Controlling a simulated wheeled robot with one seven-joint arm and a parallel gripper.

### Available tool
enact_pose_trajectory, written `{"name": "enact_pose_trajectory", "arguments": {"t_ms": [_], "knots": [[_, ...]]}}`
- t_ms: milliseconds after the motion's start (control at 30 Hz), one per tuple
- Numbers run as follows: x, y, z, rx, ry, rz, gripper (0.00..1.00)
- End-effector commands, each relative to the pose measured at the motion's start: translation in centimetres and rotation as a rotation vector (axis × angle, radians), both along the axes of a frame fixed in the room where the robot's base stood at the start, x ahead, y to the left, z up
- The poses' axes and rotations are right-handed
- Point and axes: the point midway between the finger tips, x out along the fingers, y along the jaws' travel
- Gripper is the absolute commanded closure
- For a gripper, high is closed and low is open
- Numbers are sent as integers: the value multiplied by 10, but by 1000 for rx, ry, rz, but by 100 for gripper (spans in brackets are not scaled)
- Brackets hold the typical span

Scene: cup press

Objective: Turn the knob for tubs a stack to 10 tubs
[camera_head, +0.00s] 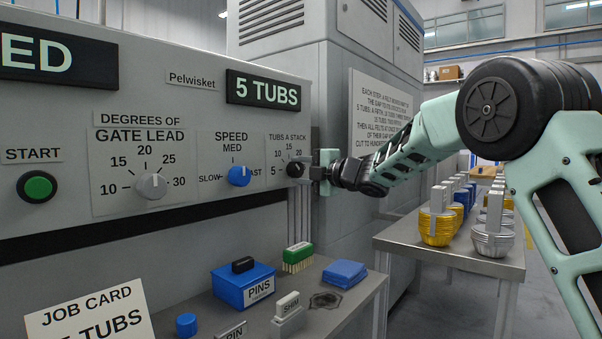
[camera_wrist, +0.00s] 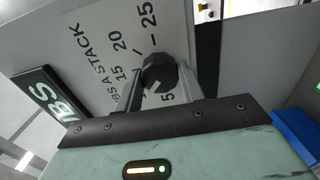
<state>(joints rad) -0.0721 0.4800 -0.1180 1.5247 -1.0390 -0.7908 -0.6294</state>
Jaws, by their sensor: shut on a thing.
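The black TUBS A STACK knob (camera_head: 296,170) sits on the grey panel under the display (camera_head: 264,91), which reads 5 TUBS. My gripper (camera_head: 307,171) reaches it from the right and partly hides its dial. In the wrist view, the knob (camera_wrist: 159,70) is between the two fingers of my gripper (camera_wrist: 160,84), which is shut on it. The dial's 5, 15, 20 and 25 show there. A pale mark shows on the knob's face, but I cannot tell exactly which number it points to.
The blue SPEED knob (camera_head: 239,176), the GATE LEAD knob (camera_head: 152,186) and the green START button (camera_head: 38,187) are to the left. A blue PINS box (camera_head: 243,287) and a cut-off job card (camera_head: 92,315) are below. A table (camera_head: 450,253) with stacked tubs stands right.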

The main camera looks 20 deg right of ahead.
Motion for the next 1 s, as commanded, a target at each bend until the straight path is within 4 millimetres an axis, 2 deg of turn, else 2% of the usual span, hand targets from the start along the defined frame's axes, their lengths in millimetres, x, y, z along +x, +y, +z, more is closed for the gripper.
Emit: {"name": "enact_pose_trajectory", "arguments": {"t_ms": [167, 200, 267, 300, 667, 767, 1000], "knots": [[0, 0, -2, -1, 3, 1, 84], [0, 0, -2, -1, 3, 1, 59], [0, 0, -2, 0, 4, 1, 42], [0, 0, -2, 0, 3, 1, 40], [-5, -4, 0, 0, 1, -1, 40], [-15, -12, 1, 0, 1, -2, 40], [-59, -44, 1, 2, 1, -3, 40]]}}
